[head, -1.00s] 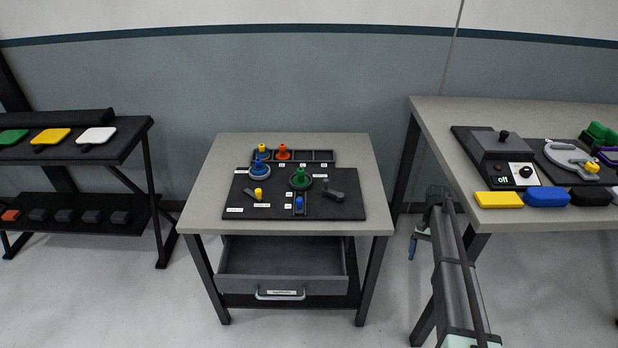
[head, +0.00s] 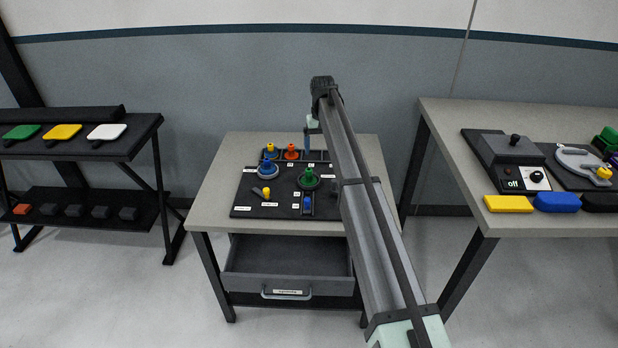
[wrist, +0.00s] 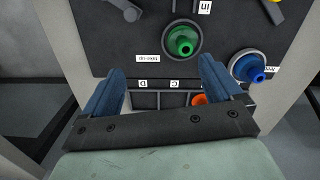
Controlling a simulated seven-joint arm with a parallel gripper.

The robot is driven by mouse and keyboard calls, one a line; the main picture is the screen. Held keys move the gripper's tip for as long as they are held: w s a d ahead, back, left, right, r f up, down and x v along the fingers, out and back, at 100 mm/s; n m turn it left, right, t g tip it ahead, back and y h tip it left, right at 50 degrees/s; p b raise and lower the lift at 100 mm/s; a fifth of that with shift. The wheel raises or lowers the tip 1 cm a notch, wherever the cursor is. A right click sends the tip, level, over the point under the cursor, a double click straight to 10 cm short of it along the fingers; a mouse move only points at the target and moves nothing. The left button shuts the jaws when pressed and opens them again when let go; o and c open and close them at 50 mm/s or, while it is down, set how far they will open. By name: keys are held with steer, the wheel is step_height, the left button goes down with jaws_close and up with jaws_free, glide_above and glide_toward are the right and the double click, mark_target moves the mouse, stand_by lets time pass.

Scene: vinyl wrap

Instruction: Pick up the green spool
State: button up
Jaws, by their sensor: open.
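The green spool (head: 308,178) stands upright on the black board (head: 243,207) on the middle table. It also shows in the wrist view (wrist: 181,42), beyond the fingertips and near the right finger. My gripper (wrist: 160,74) has its two blue fingers apart with nothing between them. In the head view my gripper (head: 309,132) hangs above the back of the table, and most of it is hidden behind my arm.
A blue spool (head: 267,168) stands left of the green one; it shows in the wrist view (wrist: 249,67). A rack at the back holds an orange spool (head: 291,151) and a yellow-topped one (head: 270,151). The drawer (head: 287,276) below is open. A small yellow knob (head: 266,192) stands on the board.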

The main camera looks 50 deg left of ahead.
mark_target(309, 170)
steer(key=s+a+r+n, duration=0.1)
steer(key=s+a+r, duration=0.1)
steer(key=s+a, duration=0.15)
steer(key=f, duration=0.8)
steer(key=shift+w+f, duration=0.2)
steer(key=shift+w, duration=0.05)
steer(key=shift+w+d+f, duration=0.1)
steer(key=shift+f, duration=1.25)
steer(key=shift+d+f, duration=0.1)
steer(key=shift+f, duration=1.25)
steer(key=c, duration=1.1)
steer(key=shift+r, duration=0.15)
